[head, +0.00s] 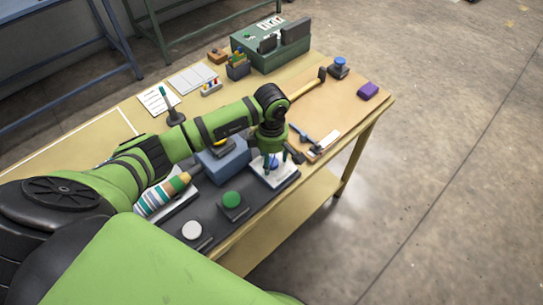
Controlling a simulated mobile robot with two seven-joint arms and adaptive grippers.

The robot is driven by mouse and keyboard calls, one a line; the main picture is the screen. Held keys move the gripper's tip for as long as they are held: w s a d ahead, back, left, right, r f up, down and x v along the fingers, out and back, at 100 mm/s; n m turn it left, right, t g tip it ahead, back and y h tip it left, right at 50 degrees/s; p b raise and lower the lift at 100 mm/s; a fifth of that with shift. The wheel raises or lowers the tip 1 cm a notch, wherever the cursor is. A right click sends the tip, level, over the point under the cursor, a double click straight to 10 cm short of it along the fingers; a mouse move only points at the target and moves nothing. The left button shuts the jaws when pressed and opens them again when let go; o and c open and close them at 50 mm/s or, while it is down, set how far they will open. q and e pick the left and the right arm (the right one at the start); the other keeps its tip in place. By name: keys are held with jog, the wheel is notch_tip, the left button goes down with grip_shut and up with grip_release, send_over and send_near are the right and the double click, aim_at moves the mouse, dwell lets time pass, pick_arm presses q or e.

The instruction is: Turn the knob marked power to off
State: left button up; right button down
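A blue knob (273,163) sits on a white plate (268,178) near the front edge of the bench, partly hidden by my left gripper. A round green knob (231,199) and a round pale grey knob (192,230) stand on the dark strip to its left. No label can be read, so I cannot tell which knob is marked power. My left gripper (276,160) points down over the blue knob, its dark fingers apart on either side; whether they touch it I cannot tell. My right gripper is out of view.
A blue box with a yellow top part (222,158) and a striped roller (162,194) stand beside my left arm. The bench's right end has bare room.

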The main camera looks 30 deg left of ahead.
pick_arm(q)
jog(key=c, duration=0.8)
jog(key=shift+c, duration=0.2)
jog(key=shift+f+n+b, duration=0.1)
jog(key=shift+n+b, duration=0.65)
jog(key=shift+n, duration=0.65)
jog(key=n+b, duration=0.1)
jog(key=n, duration=0.1)
jog(key=shift+n, duration=0.3)
jog(key=n+b, duration=0.1)
jog(key=n, duration=0.2)
jog(key=shift+s, duration=0.1)
jog(key=shift+n+b, duration=0.65)
jog(key=shift+n, duration=1.05)
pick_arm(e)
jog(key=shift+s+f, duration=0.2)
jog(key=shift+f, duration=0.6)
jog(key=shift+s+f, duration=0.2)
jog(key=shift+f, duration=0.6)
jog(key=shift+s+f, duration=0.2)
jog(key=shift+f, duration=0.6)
pick_arm(q)
jog(key=o, duration=1.2)
jog(key=shift+c, duration=0.2)
